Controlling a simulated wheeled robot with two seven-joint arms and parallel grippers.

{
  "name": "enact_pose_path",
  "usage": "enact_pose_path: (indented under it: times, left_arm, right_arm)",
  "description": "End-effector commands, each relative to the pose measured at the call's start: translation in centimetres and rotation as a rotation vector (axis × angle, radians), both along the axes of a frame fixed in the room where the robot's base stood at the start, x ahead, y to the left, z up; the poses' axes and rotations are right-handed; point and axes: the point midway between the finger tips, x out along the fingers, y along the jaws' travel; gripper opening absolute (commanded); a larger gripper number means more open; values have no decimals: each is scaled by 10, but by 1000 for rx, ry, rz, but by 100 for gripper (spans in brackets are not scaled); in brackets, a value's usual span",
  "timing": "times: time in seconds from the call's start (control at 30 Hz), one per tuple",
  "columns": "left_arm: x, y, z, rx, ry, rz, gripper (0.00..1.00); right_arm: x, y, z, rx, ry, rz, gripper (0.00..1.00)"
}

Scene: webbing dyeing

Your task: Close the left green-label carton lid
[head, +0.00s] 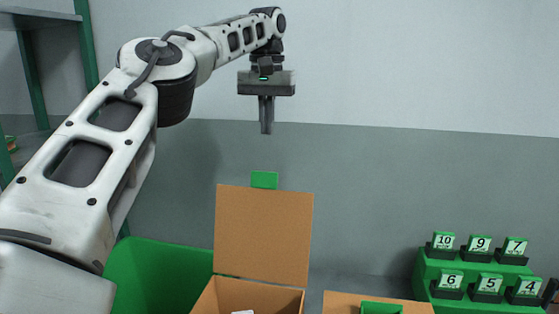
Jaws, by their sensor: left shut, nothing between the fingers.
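The left carton (281,300) stands at the bottom middle, with its front cut off by the picture's lower edge. Its lid (263,235) is open and stands upright at the back, with a green label tab (264,180) on its top edge. A small white item lies inside the carton. My left gripper (267,130) points down above the lid's tab, apart from it. Its fingers are together and empty. My right gripper is not in view.
A second carton (340,302) with a green label stands to the right. A green bin (150,265) is at the left. A green rack (430,268) with numbered blocks is at the right. Shelving (90,45) rises at the upper left.

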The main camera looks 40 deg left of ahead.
Motion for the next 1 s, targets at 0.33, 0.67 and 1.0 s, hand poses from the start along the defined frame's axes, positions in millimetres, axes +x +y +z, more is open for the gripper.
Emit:
enact_pose_path:
  times: [0.33, 0.67, 1.0]
  left_arm:
    - [4, -10, -30, -15, -5, -13, 0]
    - [4, -10, -97, -14, -9, -12, 0]
    - [-24, -25, -84, -14, -10, -11, 0]
  right_arm:
    - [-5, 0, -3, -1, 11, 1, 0]
    - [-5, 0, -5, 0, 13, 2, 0]
    - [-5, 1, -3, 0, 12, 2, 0]
